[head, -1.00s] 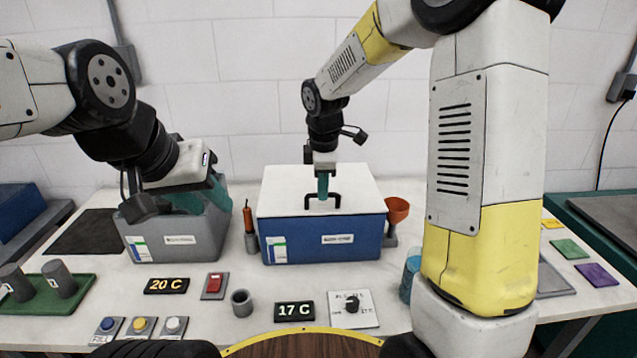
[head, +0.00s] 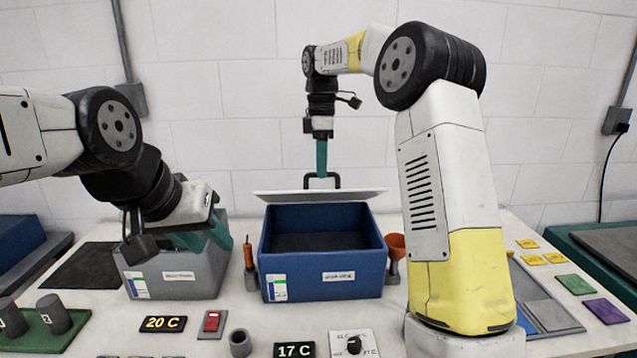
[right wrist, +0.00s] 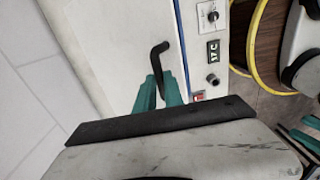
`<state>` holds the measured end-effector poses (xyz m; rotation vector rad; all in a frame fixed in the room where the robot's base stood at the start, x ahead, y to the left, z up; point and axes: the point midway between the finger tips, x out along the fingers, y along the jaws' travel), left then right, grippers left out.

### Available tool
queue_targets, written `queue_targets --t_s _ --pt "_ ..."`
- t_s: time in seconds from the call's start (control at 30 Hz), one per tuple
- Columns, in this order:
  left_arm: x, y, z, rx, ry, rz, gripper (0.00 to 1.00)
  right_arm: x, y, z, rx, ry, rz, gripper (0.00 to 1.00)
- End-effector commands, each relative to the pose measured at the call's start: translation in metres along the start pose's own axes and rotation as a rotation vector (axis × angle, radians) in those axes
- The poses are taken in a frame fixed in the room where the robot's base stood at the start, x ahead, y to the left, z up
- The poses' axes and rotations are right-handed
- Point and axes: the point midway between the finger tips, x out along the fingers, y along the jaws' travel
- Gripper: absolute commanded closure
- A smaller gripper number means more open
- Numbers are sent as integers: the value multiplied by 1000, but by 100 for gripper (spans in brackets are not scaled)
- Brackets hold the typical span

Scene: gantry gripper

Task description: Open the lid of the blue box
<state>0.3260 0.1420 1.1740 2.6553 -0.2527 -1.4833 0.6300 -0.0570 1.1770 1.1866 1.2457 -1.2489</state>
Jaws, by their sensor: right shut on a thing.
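The blue box (head: 322,262) stands in the middle of the table, and its dark inside shows from the front. Its white lid (head: 352,193) is raised clear above and behind the rim, nearly level. My right gripper (head: 321,176) is shut on the lid's black handle (head: 336,180) and holds the lid up. In the right wrist view the teal fingers (right wrist: 158,92) close around the handle (right wrist: 158,50) over the white lid (right wrist: 120,45). My left gripper (head: 185,238) is at the grey box (head: 180,275); its teal fingers show, but their gap is unclear.
An orange screwdriver (head: 249,255) stands left of the blue box, and an orange funnel (head: 396,246) stands right of it. Temperature displays (head: 294,350), a red switch (head: 212,322) and a dial plate (head: 353,343) lie in front. The wall is behind.

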Motion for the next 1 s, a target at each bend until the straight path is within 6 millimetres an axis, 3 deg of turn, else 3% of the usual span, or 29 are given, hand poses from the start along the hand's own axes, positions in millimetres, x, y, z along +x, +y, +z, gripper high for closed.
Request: queue_targets --t_s 0.03,0.17,0.67,0.7,0.8,1.0 --pt "0 0 0 0 0 0 64 1 10 1 2 -1 11 100" --pt "0 0 0 0 0 0 64 -4 16 1 3 -2 8 100" --pt "0 0 0 0 0 0 64 -7 19 2 3 -5 3 100" --pt "0 0 0 0 0 0 64 -7 19 2 3 -5 2 86" --pt "0 0 0 0 0 0 64 -7 18 2 3 -4 2 66" --pt "0 0 0 0 0 0 64 -9 17 1 2 -3 3 66"
